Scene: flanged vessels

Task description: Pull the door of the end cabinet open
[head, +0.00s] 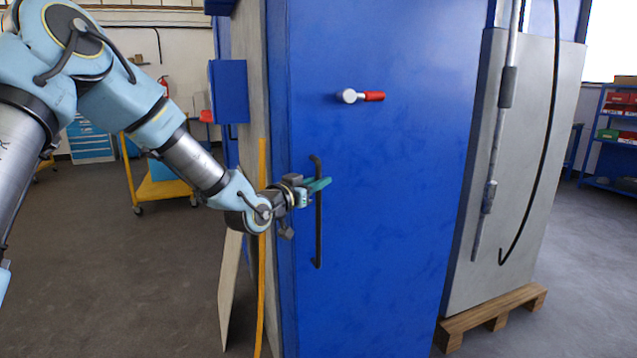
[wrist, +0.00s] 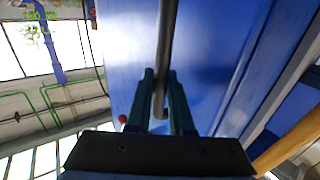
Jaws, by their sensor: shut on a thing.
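The blue cabinet door (head: 390,200) stands upright in the middle of the head view and looks closed or nearly so; I cannot tell exactly. A black vertical bar handle (head: 318,240) is on its left part. A red-gripped lever (head: 374,96) sits higher on the door. My gripper (head: 320,186) reaches in from the left and is shut on the handle, above the middle of the bar. In the wrist view the two green fingers of my gripper (wrist: 161,100) lie on either side of the handle (wrist: 165,40), with the blue door (wrist: 215,60) behind it.
A yellow upright strip (head: 262,290) and a leaning board (head: 230,285) stand left of the cabinet. A grey panel (head: 530,150) stands on a wooden pallet (head: 495,318) at the right. A yellow cart (head: 160,188) is at the back left. Grey floor (head: 120,290) is open at the left.

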